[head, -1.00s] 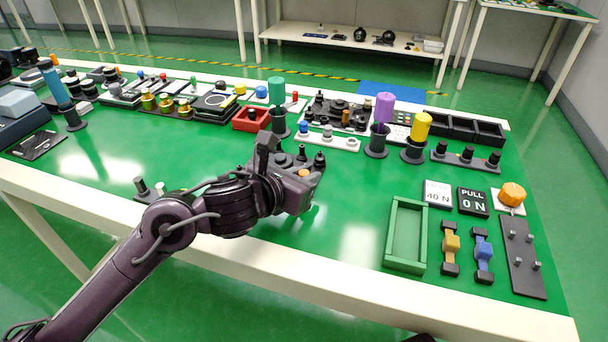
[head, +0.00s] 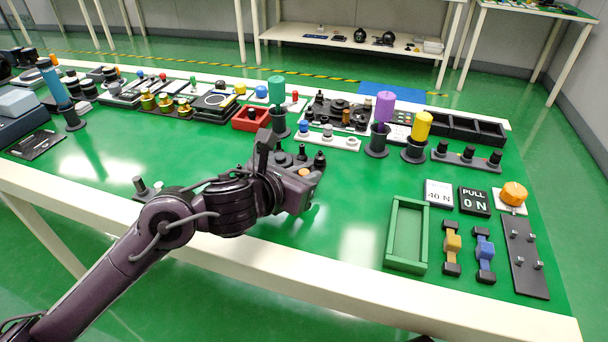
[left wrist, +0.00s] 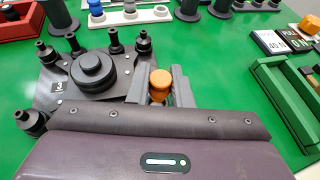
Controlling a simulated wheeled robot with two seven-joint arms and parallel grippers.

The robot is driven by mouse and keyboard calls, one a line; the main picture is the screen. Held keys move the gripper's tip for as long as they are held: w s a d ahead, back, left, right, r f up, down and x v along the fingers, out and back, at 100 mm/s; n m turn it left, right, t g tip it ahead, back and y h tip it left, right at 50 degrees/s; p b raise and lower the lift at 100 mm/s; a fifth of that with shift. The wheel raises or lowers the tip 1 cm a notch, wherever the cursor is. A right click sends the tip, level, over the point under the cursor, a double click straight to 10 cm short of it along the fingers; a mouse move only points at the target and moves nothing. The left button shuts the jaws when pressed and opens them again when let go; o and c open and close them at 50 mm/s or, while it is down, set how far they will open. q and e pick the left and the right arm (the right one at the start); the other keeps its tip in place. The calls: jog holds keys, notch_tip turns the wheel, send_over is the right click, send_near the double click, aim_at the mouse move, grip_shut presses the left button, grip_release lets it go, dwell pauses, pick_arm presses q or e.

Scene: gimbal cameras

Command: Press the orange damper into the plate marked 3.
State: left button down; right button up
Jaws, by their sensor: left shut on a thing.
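The orange damper (left wrist: 160,86) is between the two fingers of my left gripper (left wrist: 163,92), which is shut on it in the left wrist view. Its orange top also shows in the head view (head: 304,172). The dark plate marked 3 (left wrist: 58,88) lies just left of the damper, with a stepped black round body (left wrist: 93,72) in its middle and several black posts around it. The damper is at the plate's right side. Its lower end is hidden, so I cannot tell whether it touches the plate. My right gripper is not in view.
A green tray (head: 391,235) and two small dampers, yellow (head: 452,243) and blue (head: 484,249), lie to the right. The green tabletop before the tray is clear.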

pick_arm(q)
jog(key=shift+f+b, duration=0.1)
jog(key=shift+b, duration=0.2)
dwell(0.6)
jog(key=shift+f+b, duration=0.3)
jog(key=shift+f+b, duration=0.6)
jog(key=shift+b, duration=0.05)
jog(key=c, duration=1.2)
grip_release()
jog(key=shift+c, duration=0.2)
